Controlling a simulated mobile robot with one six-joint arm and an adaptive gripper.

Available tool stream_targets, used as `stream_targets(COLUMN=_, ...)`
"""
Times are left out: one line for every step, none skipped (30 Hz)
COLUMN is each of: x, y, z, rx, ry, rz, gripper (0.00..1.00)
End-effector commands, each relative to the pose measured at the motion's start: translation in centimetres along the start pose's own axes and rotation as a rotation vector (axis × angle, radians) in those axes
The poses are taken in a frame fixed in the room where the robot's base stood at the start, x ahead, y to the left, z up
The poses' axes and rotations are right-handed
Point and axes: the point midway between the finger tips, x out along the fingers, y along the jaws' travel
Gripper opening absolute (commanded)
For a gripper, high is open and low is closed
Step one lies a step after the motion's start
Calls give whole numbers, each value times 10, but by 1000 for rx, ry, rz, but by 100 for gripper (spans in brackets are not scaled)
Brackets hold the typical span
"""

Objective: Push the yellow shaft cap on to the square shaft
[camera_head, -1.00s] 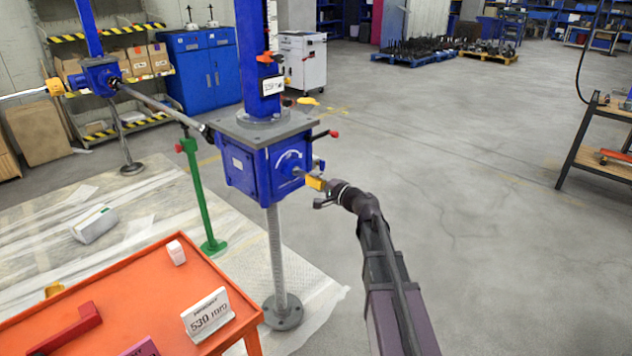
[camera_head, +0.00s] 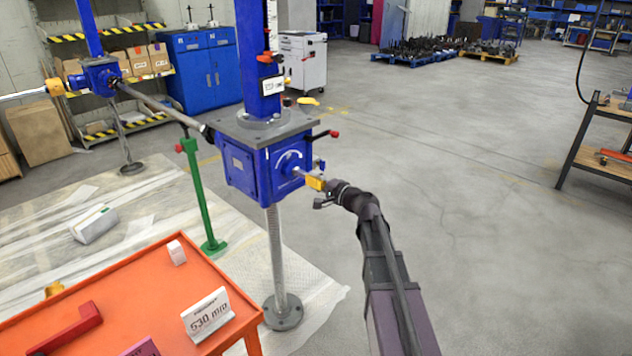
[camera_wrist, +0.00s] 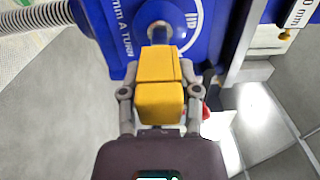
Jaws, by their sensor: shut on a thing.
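The yellow shaft cap (camera_wrist: 160,85) is between the fingers of my gripper (camera_wrist: 158,95) in the wrist view, in line with the square shaft (camera_wrist: 159,33) of the blue jack. The cap's far end meets or overlaps the shaft's end; how deep it sits cannot be told. In the head view the cap (camera_head: 315,182) is at the tip of my gripper (camera_head: 322,186), right of the near blue jack gearbox (camera_head: 262,170). A short length of the shaft (camera_head: 299,172) shows between cap and gearbox. My gripper is shut on the cap.
The orange table (camera_head: 130,300) with a "530 mm" sign (camera_head: 207,314) stands front left. The floor to the right is clear.

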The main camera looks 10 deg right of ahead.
Motion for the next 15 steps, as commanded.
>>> stream_targets(x=0, y=0, z=0, rx=0, ry=0, rz=0, gripper=0)
stream_targets(x=0, y=0, z=0, rx=0, ry=0, rz=0, gripper=0)
stream_targets(x=0, y=0, z=0, rx=0, ry=0, rz=0, gripper=0)
stream_targets(x=1, y=0, z=0, rx=0, ry=0, rz=0, gripper=0)
stream_targets(x=1, y=0, z=0, rx=0, ry=0, rz=0, gripper=0)
stream_targets(x=2, y=0, z=0, rx=0, ry=0, rz=0, gripper=0)
stream_targets(x=2, y=0, z=0, rx=0, ry=0, rz=0, gripper=0)
stream_targets(x=2, y=0, z=0, rx=0, ry=0, rz=0, gripper=0)
stream_targets(x=3, y=0, z=0, rx=0, ry=0, rz=0, gripper=0)
stream_targets(x=4, y=0, z=0, rx=0, ry=0, rz=0, gripper=0)
stream_targets(x=4, y=0, z=0, rx=0, ry=0, rz=0, gripper=0)
stream_targets(x=5, y=0, z=0, rx=0, ry=0, rz=0, gripper=0)
stream_targets(x=6, y=0, z=0, rx=0, ry=0, rz=0, gripper=0)
stream_targets(x=6, y=0, z=0, rx=0, ry=0, rz=0, gripper=0)
stream_targets(x=7, y=0, z=0, rx=0, ry=0, rz=0, gripper=0)
